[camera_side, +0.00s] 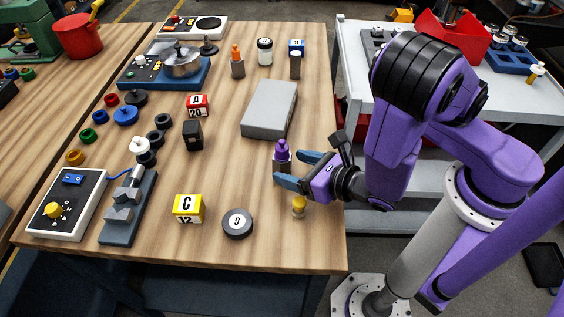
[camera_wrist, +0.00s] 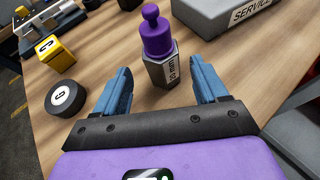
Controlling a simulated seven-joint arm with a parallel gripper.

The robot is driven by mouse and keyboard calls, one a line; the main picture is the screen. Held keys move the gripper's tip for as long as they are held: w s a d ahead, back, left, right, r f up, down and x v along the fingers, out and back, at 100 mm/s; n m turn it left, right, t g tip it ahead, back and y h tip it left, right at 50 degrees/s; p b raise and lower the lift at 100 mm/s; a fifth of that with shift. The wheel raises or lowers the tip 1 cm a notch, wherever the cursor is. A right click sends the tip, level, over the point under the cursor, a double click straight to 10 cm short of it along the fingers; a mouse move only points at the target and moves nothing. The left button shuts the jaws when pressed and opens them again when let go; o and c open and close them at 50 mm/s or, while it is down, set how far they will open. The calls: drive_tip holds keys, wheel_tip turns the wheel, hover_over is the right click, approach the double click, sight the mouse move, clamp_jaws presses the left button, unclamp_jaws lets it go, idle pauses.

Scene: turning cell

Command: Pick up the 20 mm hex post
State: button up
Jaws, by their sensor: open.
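A dark hex post with a purple knobbed top (camera_side: 282,152) stands upright on the wooden table near its right edge. In the wrist view, the same post (camera_wrist: 161,70) carries a white label that seems to read 20 mm. My gripper (camera_side: 291,167) is open and low over the table, its two blue fingers pointing at the post. In the wrist view, my gripper (camera_wrist: 160,74) has one finger to each side of the post's lower part, with gaps showing. Whether the fingertips reach past the post is hard to tell. Nothing is held.
A grey block (camera_side: 269,110) lies just behind the post. A small yellow knob piece (camera_side: 299,206) stands close to my nearer finger. An orange-topped post (camera_side: 237,65) stands further back.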

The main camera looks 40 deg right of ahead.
sight(276, 159)
drive_tip(key=shift+r+x, duration=0.15)
drive_tip(key=shift+x, duration=1.05)
drive_tip(key=shift+r+x, duration=0.1)
drive_tip(key=shift+x, duration=1.1)
drive_tip(key=shift+w+f, duration=0.25)
drive_tip(key=shift+w, duration=0.45)
clamp_jaws()
